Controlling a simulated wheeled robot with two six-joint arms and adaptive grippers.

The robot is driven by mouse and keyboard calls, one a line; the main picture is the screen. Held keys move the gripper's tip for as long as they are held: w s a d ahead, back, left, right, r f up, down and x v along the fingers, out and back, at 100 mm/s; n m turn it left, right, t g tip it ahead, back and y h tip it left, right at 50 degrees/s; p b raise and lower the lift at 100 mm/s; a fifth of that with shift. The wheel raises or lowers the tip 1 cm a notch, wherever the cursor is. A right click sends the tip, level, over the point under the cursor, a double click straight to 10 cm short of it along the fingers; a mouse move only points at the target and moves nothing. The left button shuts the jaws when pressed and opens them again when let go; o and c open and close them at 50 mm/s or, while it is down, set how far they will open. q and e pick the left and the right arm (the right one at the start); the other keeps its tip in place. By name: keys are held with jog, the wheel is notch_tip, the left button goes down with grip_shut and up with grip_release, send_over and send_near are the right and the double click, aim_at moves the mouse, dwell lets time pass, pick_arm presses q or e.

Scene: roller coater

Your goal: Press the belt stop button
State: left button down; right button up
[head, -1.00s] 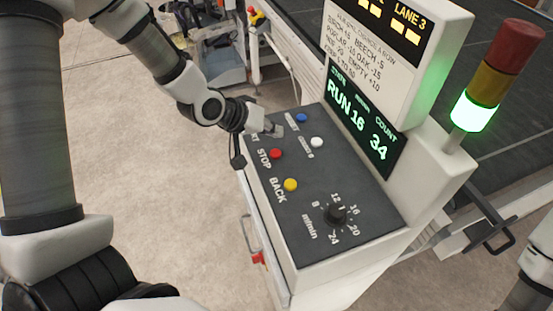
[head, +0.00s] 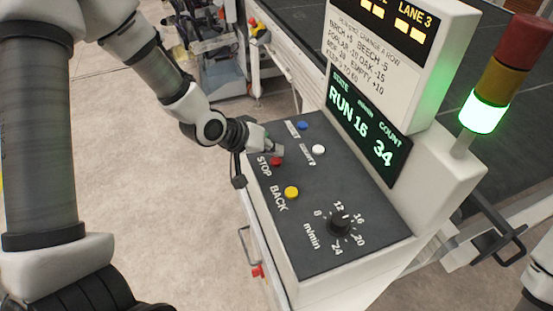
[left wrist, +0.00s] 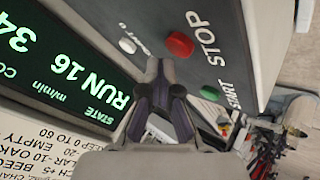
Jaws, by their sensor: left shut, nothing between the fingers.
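The red STOP button (head: 276,161) is on the dark sloped top of the control panel (head: 290,240), and it also shows in the left wrist view (left wrist: 180,44). My left gripper (head: 276,149) is shut and empty, its tips just beside the red button and partly in front of it. In the left wrist view its closed fingertips (left wrist: 161,68) point at the panel between the red button and the white button (left wrist: 127,45). I cannot tell whether they touch anything. The display (head: 365,125) reads RUN 16 and count 34. My right gripper is not in view.
Near the red button are a yellow BACK button (head: 291,192), a blue button (head: 303,125) and a green START button (left wrist: 211,93). A speed dial (head: 339,226) sits lower on the panel. The stack light (head: 484,116) glows green. The upright display housing borders the panel.

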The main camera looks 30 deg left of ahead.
aim_at(273, 161)
pick_arm(q)
jog(key=shift+s, duration=0.1)
jog(key=shift+f, duration=0.1)
dwell(0.6)
jog(key=shift+f, duration=0.3)
jog(key=shift+f+b, duration=0.4)
jog(key=shift+b, duration=0.1)
dwell(0.4)
jog(key=shift+r, duration=0.1)
jog(key=shift+r+p, duration=0.75)
jog(key=shift+p, duration=0.1)
notch_tip(273, 161, up, 5)
jog(key=p, duration=0.4)
jog(key=shift+r+p, duration=0.1)
jog(key=shift+p, duration=0.25)
